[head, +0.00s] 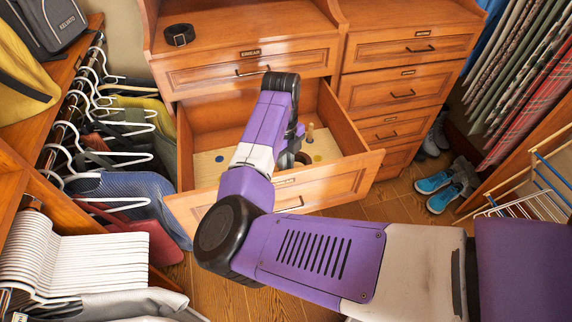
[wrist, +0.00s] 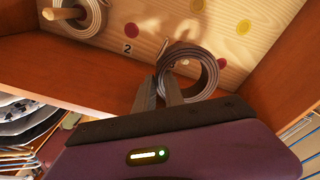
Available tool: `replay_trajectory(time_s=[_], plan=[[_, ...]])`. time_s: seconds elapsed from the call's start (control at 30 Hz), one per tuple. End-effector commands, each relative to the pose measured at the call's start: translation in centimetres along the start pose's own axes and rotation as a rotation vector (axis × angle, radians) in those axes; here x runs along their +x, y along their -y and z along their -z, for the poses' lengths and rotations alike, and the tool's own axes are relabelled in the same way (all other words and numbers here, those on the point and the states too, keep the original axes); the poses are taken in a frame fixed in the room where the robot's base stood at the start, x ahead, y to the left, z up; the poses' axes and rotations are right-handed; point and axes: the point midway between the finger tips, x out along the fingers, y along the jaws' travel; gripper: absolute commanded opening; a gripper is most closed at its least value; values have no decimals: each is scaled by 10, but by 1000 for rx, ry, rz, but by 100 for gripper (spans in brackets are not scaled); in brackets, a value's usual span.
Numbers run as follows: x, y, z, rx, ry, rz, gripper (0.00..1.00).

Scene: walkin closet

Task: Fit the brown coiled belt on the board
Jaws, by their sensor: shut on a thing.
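My gripper (wrist: 161,77) is shut on the near-left wall of a brown coiled belt (wrist: 208,72) in the wrist view. The coil is held above or against the pale wooden board (wrist: 125,20), with its opening showing; I cannot tell if it touches the board. The board has coloured dots and a number 2. Another coiled belt (wrist: 97,18) sits around a wooden peg (wrist: 62,14) at the upper left. In the head view the board (head: 207,172) lies in the open drawer (head: 345,177), and my arm hides the fingertips.
The drawer walls stand close around the board. A black coiled belt (head: 179,36) lies on the dresser's upper shelf. Hangers with clothes (head: 115,150) crowd the left. Blue shoes (head: 440,188) and a wire rack (head: 535,190) are at the right.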

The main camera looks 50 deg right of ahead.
Motion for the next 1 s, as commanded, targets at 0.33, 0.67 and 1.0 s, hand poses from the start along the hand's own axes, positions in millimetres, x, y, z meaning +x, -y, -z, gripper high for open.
replay_trajectory(time_s=[0.33, 0.67, 1.0], plan=[[0, 0, 0, 3, 1, 1, 0], [0, -2, -6, 117, 31, 10, 0], [-2, -3, -11, 246, 61, 19, 0]])
